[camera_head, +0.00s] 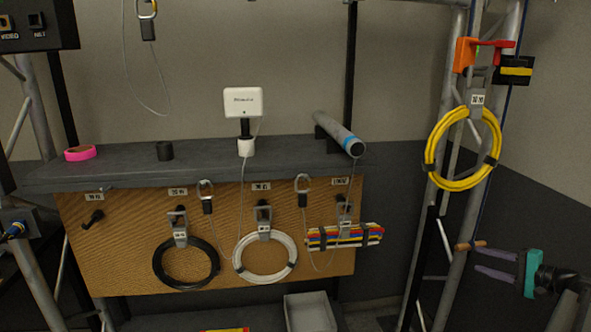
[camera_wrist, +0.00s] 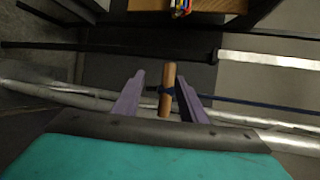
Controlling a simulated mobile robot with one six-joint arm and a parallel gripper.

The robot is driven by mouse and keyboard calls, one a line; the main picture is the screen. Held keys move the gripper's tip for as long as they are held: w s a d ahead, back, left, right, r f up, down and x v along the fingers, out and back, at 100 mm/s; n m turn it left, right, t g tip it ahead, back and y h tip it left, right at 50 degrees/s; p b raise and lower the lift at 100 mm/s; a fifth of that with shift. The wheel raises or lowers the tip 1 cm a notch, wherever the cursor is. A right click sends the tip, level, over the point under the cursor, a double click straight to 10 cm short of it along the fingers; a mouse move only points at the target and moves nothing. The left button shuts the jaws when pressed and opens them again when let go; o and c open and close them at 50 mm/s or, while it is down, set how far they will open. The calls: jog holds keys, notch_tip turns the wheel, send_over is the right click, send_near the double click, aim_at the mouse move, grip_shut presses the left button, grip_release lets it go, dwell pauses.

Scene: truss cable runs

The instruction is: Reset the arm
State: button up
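My gripper (camera_head: 479,259) is at the lower right of the head view, with a teal body and two purple fingers pointing left. The fingers are apart, so it is open and empty. In the wrist view my gripper (camera_wrist: 160,78) shows a gap between its fingers. A short wooden toggle (camera_head: 470,245) hangs on a blue cord beside the fingertips. In the wrist view the toggle (camera_wrist: 168,80) appears between the fingers, with space on both sides. Whether it is truly between them or beyond the tips is unclear.
A metal truss upright (camera_head: 453,240) stands just left of the fingers. A yellow cable coil (camera_head: 431,150) hangs on it above. A pegboard (camera_head: 110,250) holds black and white coils under a grey shelf (camera_head: 110,168). A grey bin (camera_head: 310,311) sits below.

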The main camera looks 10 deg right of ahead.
jog(key=w+a+f+n+g+y+p, duration=0.1)
jog(key=w+a+f+n+g, duration=0.2)
jog(key=a+f, duration=0.95)
jog(key=w+a+f+g+y, duration=0.1)
jog(key=w+a+f+g, duration=0.25)
jog(key=a+f, duration=0.95)
jog(key=s+a+f+n+g, duration=0.2)
jog(key=s+a+f+g, duration=0.15)
jog(key=a+f, duration=0.4)
jog(key=s+a+f+n+g, duration=0.1)
jog(key=s+a+f+g, duration=0.25)
jog(key=a, duration=0.75)
jog(key=s+a+f+n+g+h, duration=0.2)
jog(key=s+a+f+n, duration=0.1)
jog(key=s, duration=0.5)
jog(key=s+a+f+n+g+h+p, duration=0.1)
jog(key=s+a+f+n+g+h, duration=0.1)
jog(key=s, duration=0.7)
jog(key=s+a+f+n+g+h+p, duration=0.1)
jog(key=s+a+f+n+g+h, duration=0.1)
jog(key=s+a+f, duration=0.4)
jog(key=shift+s+a+f+n+h, duration=0.35)
jog(key=shift+s+a+n+h, duration=0.15)
jog(key=shift+s+a+n, duration=0.55)
jog(key=shift+s+d, duration=0.15)
